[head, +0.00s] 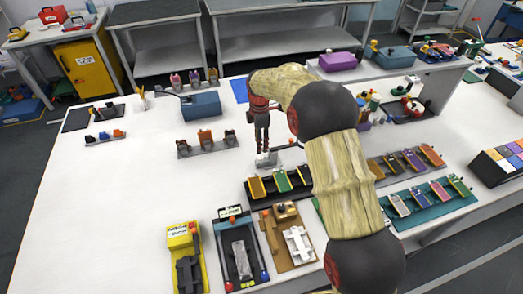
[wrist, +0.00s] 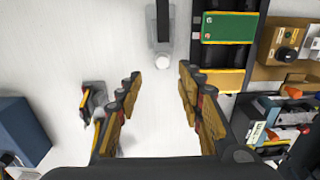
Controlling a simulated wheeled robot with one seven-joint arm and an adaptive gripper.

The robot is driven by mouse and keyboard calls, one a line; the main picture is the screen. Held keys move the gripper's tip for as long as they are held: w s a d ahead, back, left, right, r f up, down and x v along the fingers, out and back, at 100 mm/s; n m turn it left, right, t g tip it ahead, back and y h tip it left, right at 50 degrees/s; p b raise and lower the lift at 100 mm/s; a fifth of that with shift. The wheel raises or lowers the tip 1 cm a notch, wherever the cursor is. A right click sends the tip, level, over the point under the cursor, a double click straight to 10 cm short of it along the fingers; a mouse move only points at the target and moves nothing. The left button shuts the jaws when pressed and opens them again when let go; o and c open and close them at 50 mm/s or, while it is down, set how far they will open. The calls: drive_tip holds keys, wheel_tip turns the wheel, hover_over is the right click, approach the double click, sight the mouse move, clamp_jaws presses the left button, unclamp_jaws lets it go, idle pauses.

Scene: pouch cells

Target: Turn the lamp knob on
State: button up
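My gripper (head: 262,145) points down over the white bench, just above a small grey stand (head: 268,160). In the wrist view my gripper (wrist: 155,100) is open, with two wood-coloured fingers apart and nothing between them. Ahead of the fingertips, near the top middle, is a dark upright part on a grey base (wrist: 152,42), with a round white knob-like end (wrist: 168,62). The fingers do not touch it. This may be the lamp and its knob, but I cannot tell for sure, nor whether it is on.
A black rack of coloured cells (head: 262,202) stands close by, with its green cell (wrist: 230,24) at right in the wrist view. A blue box (head: 201,105) is to the left. Orange-brown clamps (head: 206,143) stand on a strip.

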sight(260, 157)
drive_tip(key=shift+s+n, duration=0.2)
drive_tip(key=shift+n, duration=0.5)
wheel_tip(260, 157, down, 8)
drive_tip(key=shift+r+b, duration=0.1)
drive_tip(key=shift+b, duration=0.85)
drive_tip(key=c, duration=0.3)
clamp_jaws()
